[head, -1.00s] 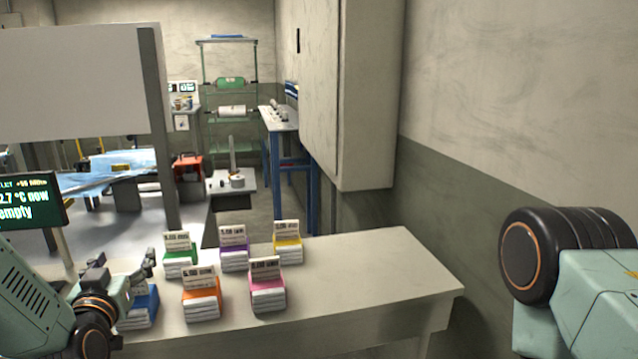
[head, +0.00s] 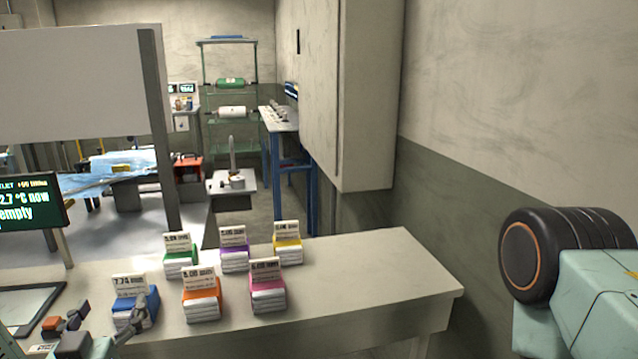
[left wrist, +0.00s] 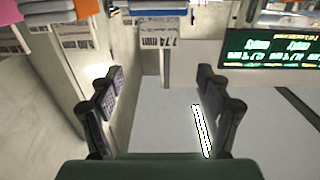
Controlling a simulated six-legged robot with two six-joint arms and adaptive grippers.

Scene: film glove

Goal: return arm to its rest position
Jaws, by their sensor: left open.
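My left gripper (head: 98,330) is low at the left of the head view, in front of the bench and near the blue-topped stack (head: 135,308). In the left wrist view its two dark fingers (left wrist: 160,112) stand wide apart with nothing between them. Part of the left arm is cut off by the frame's lower edge. A large part of my right arm (head: 590,290) shows at the right edge of the head view, but its gripper is out of view.
The pale bench (head: 385,262) holds several labelled stacks, including orange (head: 202,300), pink (head: 268,290) and yellow (head: 288,247). A dark-framed panel (head: 28,305) lies at its left. A display (head: 30,203) reads "empty". The bench's right end is bare.

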